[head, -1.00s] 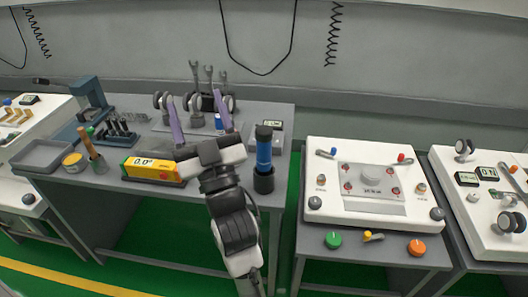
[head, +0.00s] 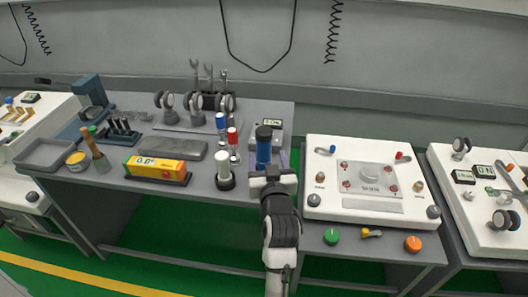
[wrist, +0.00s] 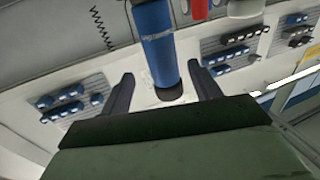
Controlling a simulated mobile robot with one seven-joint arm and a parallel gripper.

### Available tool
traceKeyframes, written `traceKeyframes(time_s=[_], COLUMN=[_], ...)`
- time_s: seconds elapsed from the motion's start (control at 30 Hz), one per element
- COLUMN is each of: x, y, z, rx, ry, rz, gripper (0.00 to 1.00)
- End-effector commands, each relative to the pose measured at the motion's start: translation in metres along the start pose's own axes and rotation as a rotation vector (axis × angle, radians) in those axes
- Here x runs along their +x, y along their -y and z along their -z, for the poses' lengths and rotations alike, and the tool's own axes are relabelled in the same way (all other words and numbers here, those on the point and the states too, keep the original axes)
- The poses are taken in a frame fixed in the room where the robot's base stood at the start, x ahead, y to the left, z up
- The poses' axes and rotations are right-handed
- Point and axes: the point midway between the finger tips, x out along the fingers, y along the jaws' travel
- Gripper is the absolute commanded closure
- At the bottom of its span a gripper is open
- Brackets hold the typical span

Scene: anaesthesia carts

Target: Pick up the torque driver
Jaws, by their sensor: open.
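The torque driver, which I take to be the blue upright cylinder with a dark cap (head: 264,146), stands near the right front corner of the grey bench. My gripper (head: 267,160) is open just in front of it, and my arm hides its lower part and base. In the wrist view the blue driver (wrist: 156,42) shows between the two open, dark fingers of my gripper (wrist: 160,73), with clear gaps on both sides. Whether its body is fully between the fingertips or just beyond them, I cannot tell.
Close to its left stand a red-topped driver (head: 232,138), a blue-topped one (head: 221,122) and a white cylinder in a dark base (head: 224,168). A small display box (head: 271,124) is behind. A yellow meter (head: 155,166) lies further left. A white panel unit (head: 365,180) is right.

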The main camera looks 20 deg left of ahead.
Motion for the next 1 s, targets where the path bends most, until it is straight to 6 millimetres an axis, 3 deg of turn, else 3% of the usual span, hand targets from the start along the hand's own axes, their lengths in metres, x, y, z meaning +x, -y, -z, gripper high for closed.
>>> traceKeyframes(time_s=[0.27,0.6,0.9,1.0], x=[0.023,0.066,0.071,0.071], y=[0.001,0.004,0.004,0.004], z=[0.002,0.000,-0.003,-0.003], rx=[0.000,-0.003,0.000,0.000], ry=[0.000,0.001,-0.001,-0.001], rz=[0.001,0.000,0.001,0.001], gripper=[0.38,0.38,0.38,0.48])
